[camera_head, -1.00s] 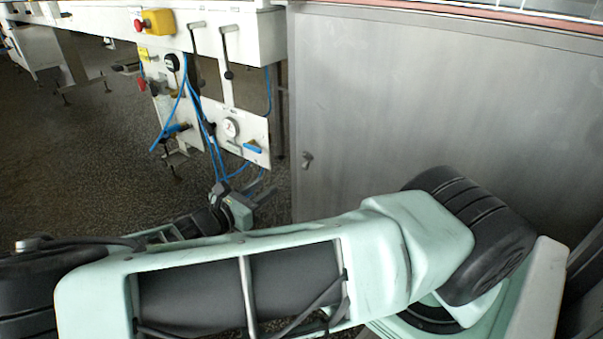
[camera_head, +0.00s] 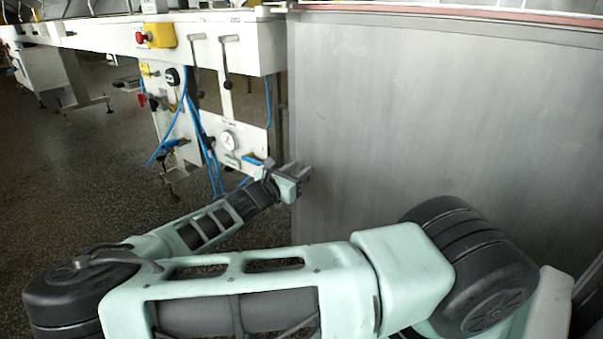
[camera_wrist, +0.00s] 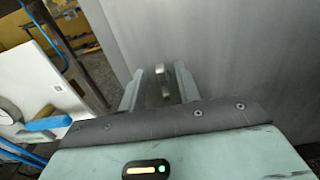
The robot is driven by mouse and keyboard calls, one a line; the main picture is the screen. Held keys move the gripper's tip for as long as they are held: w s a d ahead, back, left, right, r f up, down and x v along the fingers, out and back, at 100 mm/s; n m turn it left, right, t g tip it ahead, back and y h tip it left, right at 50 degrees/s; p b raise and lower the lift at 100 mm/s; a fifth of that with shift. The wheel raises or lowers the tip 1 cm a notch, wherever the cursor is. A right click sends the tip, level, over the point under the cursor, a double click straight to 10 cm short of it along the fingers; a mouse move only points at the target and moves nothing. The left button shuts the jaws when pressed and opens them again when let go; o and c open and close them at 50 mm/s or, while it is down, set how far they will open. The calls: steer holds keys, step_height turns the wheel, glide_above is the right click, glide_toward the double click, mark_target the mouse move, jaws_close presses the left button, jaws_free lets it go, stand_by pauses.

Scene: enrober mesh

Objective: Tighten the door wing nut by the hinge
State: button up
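The door is a large brushed grey metal panel (camera_head: 440,110), and it also fills the back of the wrist view (camera_wrist: 240,50). The wing nut shows in the wrist view as a small metal piece (camera_wrist: 164,90) near the door's left edge. It lies between the two fingers of my gripper (camera_wrist: 160,88), with some space visible on either side. My gripper (camera_head: 304,173) is open, with its tips at the door's left edge in the head view. There the gripper hides the wing nut. I cannot tell how far the tips are from the door face.
Left of the door stands a white machine frame (camera_head: 240,45) with levers, a gauge (camera_head: 228,140) and blue hoses (camera_head: 202,130). A yellow box with a red button (camera_head: 158,36) is on it. A blue handle (camera_wrist: 48,122) is close on my gripper's left. Dark floor is open farther left.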

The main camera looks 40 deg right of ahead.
steer(key=shift+w+d, duration=0.1)
steer(key=shift+d, duration=0.9)
jaws_close()
